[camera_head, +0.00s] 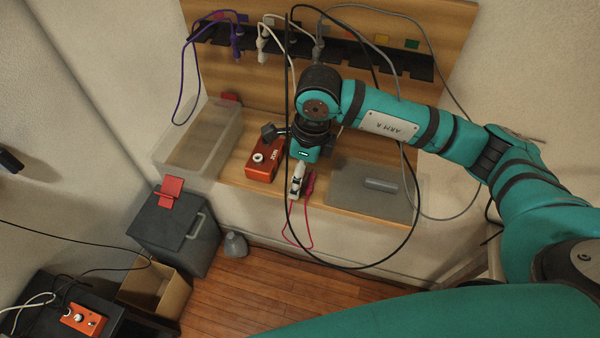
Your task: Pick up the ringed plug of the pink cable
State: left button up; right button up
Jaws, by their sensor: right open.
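The pink cable (311,232) hangs in a loop over the front edge of the wooden shelf. A pink plug (309,184) on it shows at the shelf's front edge, just right of my fingers. Its other end is hidden at my fingers, and I cannot make out a ring on either plug. My right gripper (297,186) is open and points down at the shelf edge, close beside the pink plug. Whether it touches the plug I cannot tell. My left gripper is not in view.
An orange pedal (262,160) stands left of the gripper. A clear bin (200,145) and a grey lidded box (370,193) flank it. Black cable (352,267) loops around my right gripper. Purple (184,75), white and grey cables hang from the rack behind.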

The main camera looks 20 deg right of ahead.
jog(key=c, duration=1.2)
jog(key=shift+r, duration=0.1)
